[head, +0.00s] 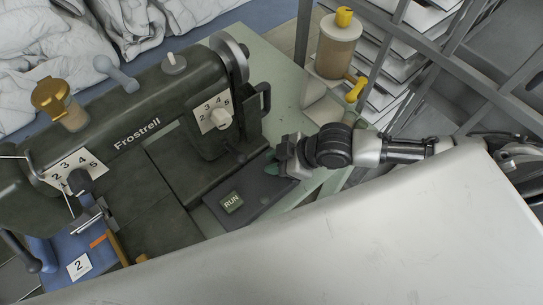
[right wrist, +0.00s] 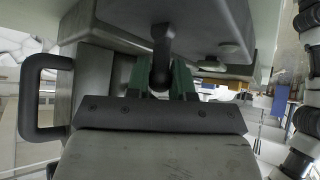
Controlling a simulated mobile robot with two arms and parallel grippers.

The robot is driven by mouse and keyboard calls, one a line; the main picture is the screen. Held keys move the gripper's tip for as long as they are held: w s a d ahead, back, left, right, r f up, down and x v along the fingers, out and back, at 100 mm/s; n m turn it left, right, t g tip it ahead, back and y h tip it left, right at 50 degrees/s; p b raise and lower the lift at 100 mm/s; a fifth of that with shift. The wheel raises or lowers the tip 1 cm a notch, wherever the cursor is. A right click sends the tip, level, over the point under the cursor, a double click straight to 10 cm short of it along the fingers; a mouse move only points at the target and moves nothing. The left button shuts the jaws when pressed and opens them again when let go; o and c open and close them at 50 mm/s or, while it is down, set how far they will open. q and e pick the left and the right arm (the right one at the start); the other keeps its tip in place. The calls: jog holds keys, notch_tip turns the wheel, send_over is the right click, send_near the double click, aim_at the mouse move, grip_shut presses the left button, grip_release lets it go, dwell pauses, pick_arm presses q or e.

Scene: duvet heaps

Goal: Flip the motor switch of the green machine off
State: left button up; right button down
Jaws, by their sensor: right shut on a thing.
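The green machine (head: 150,120), marked Frostrell, stands on a pale green table. Its dark switch plate (head: 245,205) lies at the right front, with a RUN label (head: 231,202) at its near end. My right gripper (head: 273,168) is at the far right end of this plate. In the right wrist view its green fingers (right wrist: 161,80) are shut on a dark lever with a rounded end (right wrist: 160,62), which appears to be the motor switch. In the head view the lever is hidden by the gripper. My left gripper is not in view.
A numbered dial (head: 215,114) and a handwheel (head: 230,57) are close to the gripper. A large white surface (head: 330,245) fills the foreground.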

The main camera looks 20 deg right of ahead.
jog(key=shift+s+d+f+n+t+y+b, duration=0.15)
jog(key=shift+s+n+t+y+b, duration=0.2)
jog(key=shift+t, duration=0.4)
jog(key=shift+s+d+f+n+t+y+b, duration=0.1)
jog(key=shift+s+n+t+y+b, duration=0.1)
jog(key=shift+s+t+y, duration=0.4)
jog(key=shift+w, duration=0.25)
jog(key=c, duration=1)
grip_release()
jog(key=shift+v, duration=5.45)
jog(key=shift+s, duration=0.15)
